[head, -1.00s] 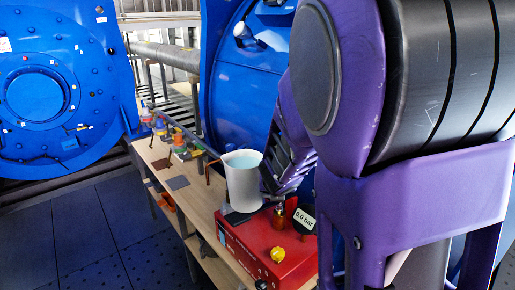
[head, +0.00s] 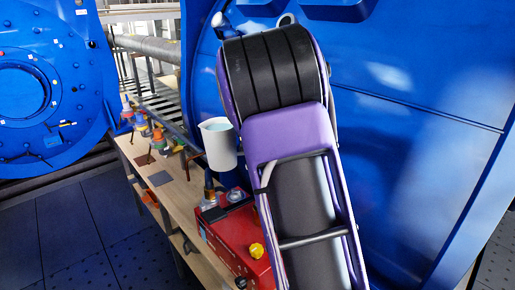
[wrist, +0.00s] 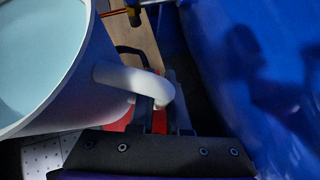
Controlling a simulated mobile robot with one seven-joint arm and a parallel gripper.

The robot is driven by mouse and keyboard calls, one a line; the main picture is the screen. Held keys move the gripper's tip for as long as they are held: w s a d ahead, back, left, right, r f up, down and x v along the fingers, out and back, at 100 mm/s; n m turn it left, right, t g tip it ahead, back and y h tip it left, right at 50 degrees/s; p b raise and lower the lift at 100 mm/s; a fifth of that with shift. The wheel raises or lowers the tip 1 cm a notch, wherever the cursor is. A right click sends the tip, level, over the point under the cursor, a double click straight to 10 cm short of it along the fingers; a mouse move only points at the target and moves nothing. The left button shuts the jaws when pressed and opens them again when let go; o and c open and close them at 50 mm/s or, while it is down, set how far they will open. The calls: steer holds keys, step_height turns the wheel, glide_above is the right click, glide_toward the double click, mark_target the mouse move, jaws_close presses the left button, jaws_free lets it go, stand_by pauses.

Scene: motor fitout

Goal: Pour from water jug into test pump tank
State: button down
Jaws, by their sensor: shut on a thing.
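The white water jug (head: 219,147) is held in the air above the far end of the red test pump (head: 240,238). It looks nearly upright. In the wrist view the jug (wrist: 92,78) fills the left side, with pale blue water (wrist: 38,50) inside. My gripper (wrist: 158,118) is shut on the jug's handle (wrist: 128,76); in the head view my arm hides the gripper. The pump has a yellow knob (head: 257,250) and a brass fitting (head: 209,192) near the jug. The tank opening cannot be made out.
A wooden bench (head: 176,190) runs away to the left, with several coloured tools and bottles (head: 145,128) and a dark plate (head: 159,179) on it. A large blue motor housing (head: 410,130) stands close on the right, and another (head: 40,90) at left. Floor (head: 70,235) at left is clear.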

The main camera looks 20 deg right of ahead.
steer(key=w+d+f+n+y, duration=0.2)
steer(key=w+d+f+n, duration=0.4)
steer(key=w+d, duration=0.3)
steer(key=shift+w+d+f+n+g, duration=0.3)
steer(key=shift+w+d+n, duration=0.1)
steer(key=shift+w+n, duration=0.55)
steer(key=shift+f, duration=0.2)
step_height(320, 180, down, 2)
steer(key=b, duration=0.2)
steer(key=shift+d+b, duration=0.15)
steer(key=shift+b, duration=0.15)
steer(key=shift+r, duration=0.1)
stand_by(0.6)
steer(key=shift+d+r, duration=0.1)
steer(key=shift+r, duration=0.05)
